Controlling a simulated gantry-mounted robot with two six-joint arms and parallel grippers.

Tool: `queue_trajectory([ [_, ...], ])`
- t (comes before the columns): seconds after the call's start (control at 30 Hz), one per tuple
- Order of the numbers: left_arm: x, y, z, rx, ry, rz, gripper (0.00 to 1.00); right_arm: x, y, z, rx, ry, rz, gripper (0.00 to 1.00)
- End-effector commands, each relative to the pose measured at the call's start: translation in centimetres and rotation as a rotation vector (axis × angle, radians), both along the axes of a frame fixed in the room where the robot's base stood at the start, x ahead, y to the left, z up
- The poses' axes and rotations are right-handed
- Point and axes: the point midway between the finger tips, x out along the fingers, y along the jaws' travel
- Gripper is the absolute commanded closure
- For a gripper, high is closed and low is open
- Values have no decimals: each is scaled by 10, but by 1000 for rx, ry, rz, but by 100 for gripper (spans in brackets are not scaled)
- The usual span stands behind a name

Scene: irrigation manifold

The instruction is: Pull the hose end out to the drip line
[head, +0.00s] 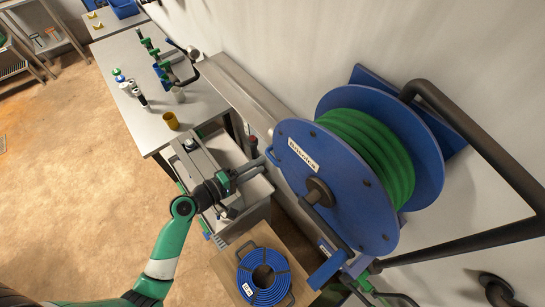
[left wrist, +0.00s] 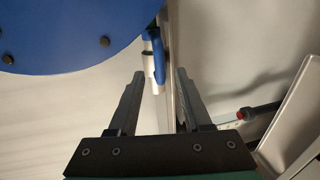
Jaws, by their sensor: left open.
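A blue hose reel (head: 300,190) wound with green hose (head: 365,145) is mounted on the wall at the right. My left gripper (head: 260,167) is open and empty beside the reel's left rim. In the left wrist view, a blue and white piece (left wrist: 153,58), possibly the hose end, hangs beyond and between the open fingertips (left wrist: 160,78), apart from them. The blue reel disc (left wrist: 70,30) fills that view's upper left. I cannot make out the hose end in the head view. I cannot identify the drip line. My right gripper is not in view.
A grey bench (head: 115,60) holds a green manifold (head: 157,62), several small fittings and a yellow cup (head: 171,121). A blue coil (head: 263,278) lies on a wooden board at the bottom. A dark bent pipe (head: 470,130) passes right of the reel.

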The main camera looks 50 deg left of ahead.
Motion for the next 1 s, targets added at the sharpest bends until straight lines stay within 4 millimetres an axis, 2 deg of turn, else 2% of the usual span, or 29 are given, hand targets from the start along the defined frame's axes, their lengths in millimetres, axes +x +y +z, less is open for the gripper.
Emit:
queue_trajectory([
  [0.1, 27, -4, -4, 1, -1, -4, 51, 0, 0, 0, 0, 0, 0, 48],
  [0.3, 54, -6, -11, 2, 0, -2, 51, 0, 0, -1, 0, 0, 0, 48],
  [0.6, 58, -6, -12, 2, 0, 0, 51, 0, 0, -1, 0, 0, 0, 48],
  [0.67, 58, -6, -12, 2, 0, 0, 58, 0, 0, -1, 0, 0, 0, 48],
  [0.9, 58, -6, -11, 2, 0, 0, 100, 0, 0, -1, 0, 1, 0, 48],
  [1.0, 58, -6, -11, 2, 0, 0, 100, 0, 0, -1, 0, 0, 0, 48],
])
